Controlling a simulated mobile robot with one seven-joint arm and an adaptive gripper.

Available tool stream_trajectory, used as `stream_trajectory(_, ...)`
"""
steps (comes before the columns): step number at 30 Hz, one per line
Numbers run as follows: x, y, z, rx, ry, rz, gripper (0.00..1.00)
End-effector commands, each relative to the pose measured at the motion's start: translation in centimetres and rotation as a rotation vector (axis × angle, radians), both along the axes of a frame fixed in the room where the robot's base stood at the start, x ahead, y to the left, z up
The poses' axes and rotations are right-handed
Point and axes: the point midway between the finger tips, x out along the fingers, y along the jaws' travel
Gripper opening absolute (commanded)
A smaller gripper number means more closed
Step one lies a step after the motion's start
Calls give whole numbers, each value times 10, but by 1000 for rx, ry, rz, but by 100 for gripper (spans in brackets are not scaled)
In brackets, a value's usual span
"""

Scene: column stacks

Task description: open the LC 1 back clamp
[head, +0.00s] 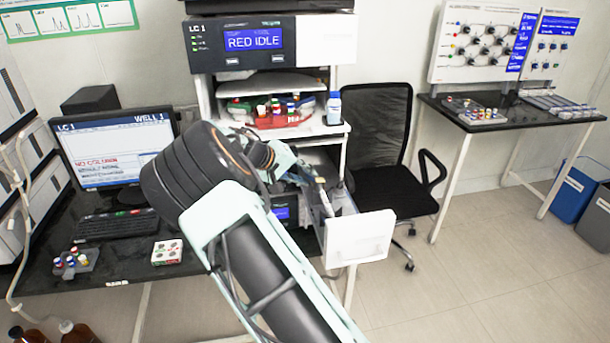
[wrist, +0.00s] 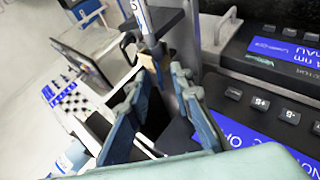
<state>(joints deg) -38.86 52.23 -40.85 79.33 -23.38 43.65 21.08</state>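The LC 1 stack (head: 262,40) stands at the back centre, its display reading RED IDLE. A pulled-out tray with a white front (head: 360,238) extends from its lower part. In the wrist view an upright column with a blue and white label (wrist: 144,18) stands at the top centre. A small tan clamp-like piece (wrist: 157,66) sits below it; I cannot tell if it is the back clamp or how it is set. My gripper (wrist: 161,74) is open, its two fingertips apart just in front of this piece. In the head view my arm largely hides the gripper.
Dark modules with keys (wrist: 262,103) lie close on the right of the wrist view. A monitor (head: 115,150) is at left and a black chair (head: 385,190) at right.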

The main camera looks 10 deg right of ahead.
Motion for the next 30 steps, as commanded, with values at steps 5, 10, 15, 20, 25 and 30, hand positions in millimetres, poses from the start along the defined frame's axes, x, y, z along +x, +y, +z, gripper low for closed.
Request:
stream_trajectory(5, 0, 0, 0, 0, 0, 0, 20)
stream_trajectory(10, 0, 0, 0, 0, 0, 0, 1)
stream_trajectory(15, 0, 0, 0, 0, 0, 0, 0)
stream_trajectory(20, 0, 0, 1, 6, -1, -1, 0)
stream_trajectory(25, 0, -2, 3, 44, -3, -3, 0)
stream_trajectory(30, 0, -7, 7, 132, -3, -5, 0)
